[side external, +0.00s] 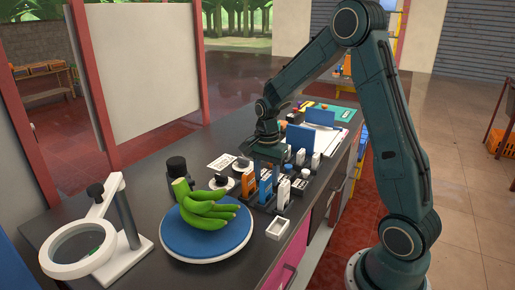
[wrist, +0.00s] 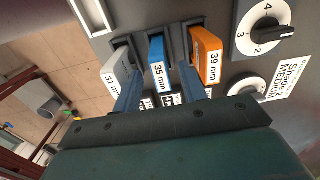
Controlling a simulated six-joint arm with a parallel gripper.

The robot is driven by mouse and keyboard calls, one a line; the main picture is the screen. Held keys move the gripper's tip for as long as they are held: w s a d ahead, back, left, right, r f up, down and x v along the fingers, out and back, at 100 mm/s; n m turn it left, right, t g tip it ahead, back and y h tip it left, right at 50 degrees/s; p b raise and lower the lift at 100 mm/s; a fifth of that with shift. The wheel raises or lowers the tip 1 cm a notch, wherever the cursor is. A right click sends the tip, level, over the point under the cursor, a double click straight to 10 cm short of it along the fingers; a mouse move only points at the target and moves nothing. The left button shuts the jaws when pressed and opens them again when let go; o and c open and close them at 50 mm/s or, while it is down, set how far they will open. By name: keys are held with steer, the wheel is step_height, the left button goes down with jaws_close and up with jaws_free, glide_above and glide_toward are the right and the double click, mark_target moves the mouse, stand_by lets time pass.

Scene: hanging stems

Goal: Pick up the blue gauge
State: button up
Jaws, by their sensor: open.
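The blue gauge (wrist: 157,62), marked 35 mm, stands in a dark rack (wrist: 175,32) between a white 31 mm gauge (wrist: 116,68) and an orange 39 mm gauge (wrist: 207,56). In the side view the blue gauge (side external: 265,188) shows just below my gripper (side external: 265,158). In the wrist view my gripper (wrist: 160,78) is open, with one finger on each side of the blue gauge in the picture. Nothing is held. I cannot tell how far the fingertips are from the gauge, and its lower part is hidden.
A blue round plate (side external: 190,250) with green bananas (side external: 207,207) lies nearer the side camera, beside a white magnifier stand (side external: 122,250). A small white tray (side external: 278,228) sits at the counter edge. Numbered dials (wrist: 265,30) are beside the rack. Blue panels (side external: 300,138) stand behind.

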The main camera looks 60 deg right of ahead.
mark_target(266, 190)
steer(key=shift+f, duration=1.85)
jaws_close()
